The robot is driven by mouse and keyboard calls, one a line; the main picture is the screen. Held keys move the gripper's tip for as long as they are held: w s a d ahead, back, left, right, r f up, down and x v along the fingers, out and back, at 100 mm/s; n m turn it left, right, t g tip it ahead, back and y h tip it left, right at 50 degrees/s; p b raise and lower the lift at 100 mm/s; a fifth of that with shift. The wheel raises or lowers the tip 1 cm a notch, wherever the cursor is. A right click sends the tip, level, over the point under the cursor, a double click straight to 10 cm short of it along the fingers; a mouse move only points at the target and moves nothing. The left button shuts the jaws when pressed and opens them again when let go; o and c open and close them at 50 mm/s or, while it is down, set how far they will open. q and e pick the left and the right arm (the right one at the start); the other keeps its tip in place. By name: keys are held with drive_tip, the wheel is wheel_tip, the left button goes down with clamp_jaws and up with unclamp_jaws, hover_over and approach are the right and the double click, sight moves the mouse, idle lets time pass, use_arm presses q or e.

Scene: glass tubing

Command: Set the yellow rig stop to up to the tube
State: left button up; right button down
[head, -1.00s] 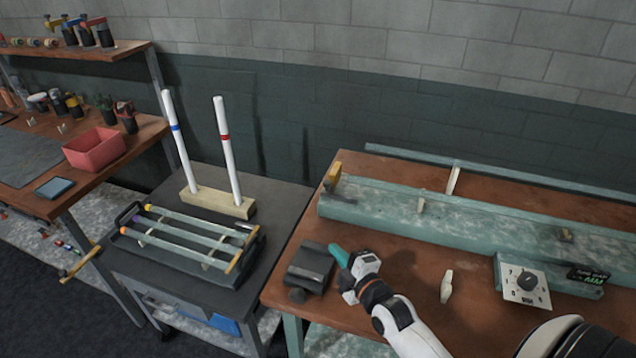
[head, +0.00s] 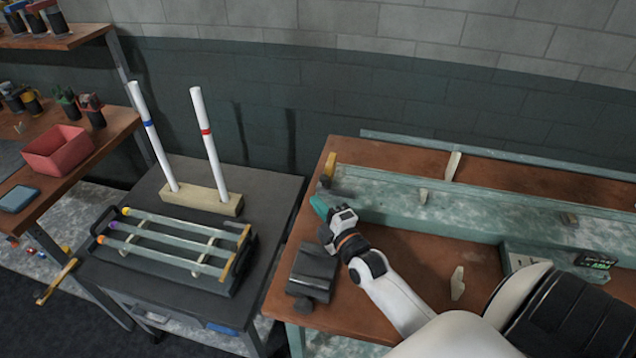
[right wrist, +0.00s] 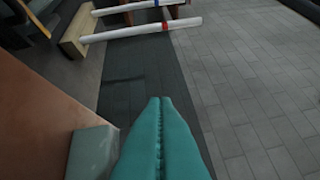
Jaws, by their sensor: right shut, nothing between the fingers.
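The yellow rig stop (head: 329,168) stands at the left end of the long grey-green rig (head: 480,215) on the brown bench. My right gripper (head: 319,207) has teal fingers, shut and empty, just in front of the rig's left end and below the stop. In the right wrist view the shut fingers (right wrist: 161,135) point past a grey-green block (right wrist: 92,152), which looks like the rig's end. The stop is not recognisable there. I cannot make out a tube lying in the rig. My left gripper is not in view.
A tray (head: 235,275) holding several glass tubes with coloured ends sits on the dark cart left of the bench. Two white rods stand in a wooden block (head: 200,200) behind it. A dark block (head: 313,272) lies near my right forearm. A long thin bar (head: 500,159) runs behind the rig.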

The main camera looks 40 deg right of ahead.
sight(319, 185)
drive_tip(key=w+p, duration=0.1)
drive_tip(key=w, duration=0.7)
drive_tip(key=d, duration=0.1)
drive_tip(key=s+d, duration=0.1)
drive_tip(key=s+d+p, duration=0.1)
drive_tip(key=d, duration=0.1)
drive_tip(key=shift+d+f, duration=0.1)
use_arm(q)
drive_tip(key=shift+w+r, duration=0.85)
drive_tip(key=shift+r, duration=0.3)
